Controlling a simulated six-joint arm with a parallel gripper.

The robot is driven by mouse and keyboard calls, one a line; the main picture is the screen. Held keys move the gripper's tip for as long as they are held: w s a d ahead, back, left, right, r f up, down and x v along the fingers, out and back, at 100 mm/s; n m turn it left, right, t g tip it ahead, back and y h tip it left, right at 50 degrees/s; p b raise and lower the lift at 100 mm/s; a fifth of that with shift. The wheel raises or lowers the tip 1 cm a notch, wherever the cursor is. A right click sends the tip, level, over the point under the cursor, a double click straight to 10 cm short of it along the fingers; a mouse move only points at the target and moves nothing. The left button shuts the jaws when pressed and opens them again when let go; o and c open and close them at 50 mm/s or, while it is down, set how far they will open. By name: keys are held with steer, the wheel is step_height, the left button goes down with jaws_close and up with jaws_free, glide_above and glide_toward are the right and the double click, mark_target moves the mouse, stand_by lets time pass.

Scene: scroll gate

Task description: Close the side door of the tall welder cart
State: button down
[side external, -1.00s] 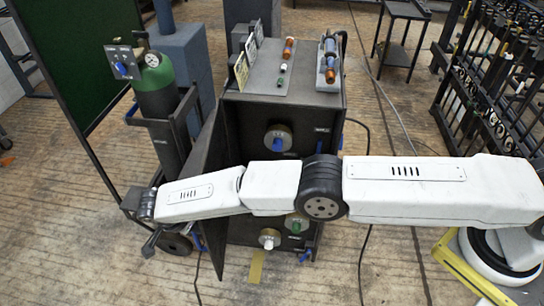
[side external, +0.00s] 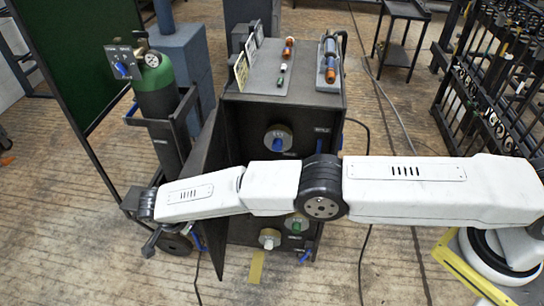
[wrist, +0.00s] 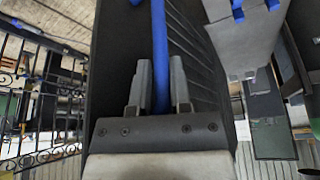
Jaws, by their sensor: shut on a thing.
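The tall welder cart (side external: 290,98) stands in the middle of the side external view, a dark box with a grey top. Its dark side door (side external: 212,155) is open, swung out at the left of the cart. My arm crosses in front of the cart and hides part of the door. In the wrist view my gripper (wrist: 160,90) is shut on a blue handle (wrist: 159,40), with one finger on each side of it. A dark panel with ridges (wrist: 200,60) lies just behind the handle. In the side external view the grip itself is hidden.
A green gas cylinder (side external: 158,100) on a dark trolley stands close left of the door. A green screen (side external: 80,60) is behind it. Black iron gates (side external: 490,90) and a small dark table (side external: 400,30) are at the right. Cables (side external: 363,260) lie on the floor.

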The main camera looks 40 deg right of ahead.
mark_target(211, 226)
steer(key=shift+s+d+r, duration=0.1)
steer(key=shift+s+d, duration=0.1)
steer(key=shift+d, duration=0.15)
stand_by(0.6)
steer(key=shift+s+d, duration=0.6)
steer(key=shift+d, duration=0.15)
steer(key=shift+s+d, duration=0.55)
steer(key=shift+d, duration=0.2)
steer(key=s+d+n+t+y, duration=0.1)
steer(key=s+d+n, duration=0.15)
steer(key=d, duration=0.95)
steer(key=s+d+n+t, duration=0.15)
steer(key=s+d, duration=0.25)
steer(key=d, duration=0.8)
steer(key=w+d+n+y, duration=0.1)
steer(key=w+d+n, duration=0.2)
steer(key=w+d, duration=0.4)
steer(key=shift+d+n, duration=0.3)
steer(key=shift+d, duration=3.95)
steer(key=shift+d, duration=0.1)
